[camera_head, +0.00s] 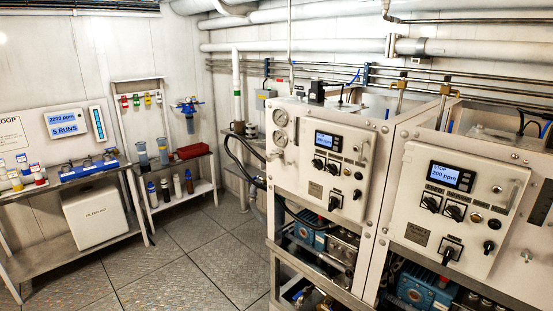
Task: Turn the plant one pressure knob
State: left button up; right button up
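Two white watermaker units stand side by side at the right. The nearer-to-centre unit (296,172) has a control panel with a lit blue display (328,141), two black knobs (318,163) under it, a lower black knob (334,202) and a small black knob (357,194). The right unit (413,165) has a similar panel with a display (451,177) reading 200 ppm, two black knobs (430,203), a lower black knob (449,251) and another small one (489,246). I cannot read which unit is plant one or which knob is for pressure. Neither of my grippers is in view.
Two round gauges (280,118) sit on the left unit's face. A steel bench (65,187) with bottles and a small shelf (182,201) stand at the left. Pipes run along the back wall. The grey tiled floor (205,255) is clear in front.

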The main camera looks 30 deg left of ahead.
aim_at(271, 157)
jog(key=i+j+z, duration=0.1)
jog(key=j+z, duration=0.2)
jog(key=z, duration=0.2)
jog(key=j+z, duration=0.3)
jog(key=z, duration=0.2)
jog(key=j+z, duration=0.2)
jog(key=j, duration=0.35)
jog(key=k+j+z, duration=0.2)
jog(key=j, duration=0.85)
jog(key=k+j+z, duration=0.15)
jog(key=j, duration=0.4)
jog(key=k+j, duration=0.1)
jog(key=j, duration=0.45)
jog(key=k+j+z, duration=0.1)
jog(key=j, duration=0.45)
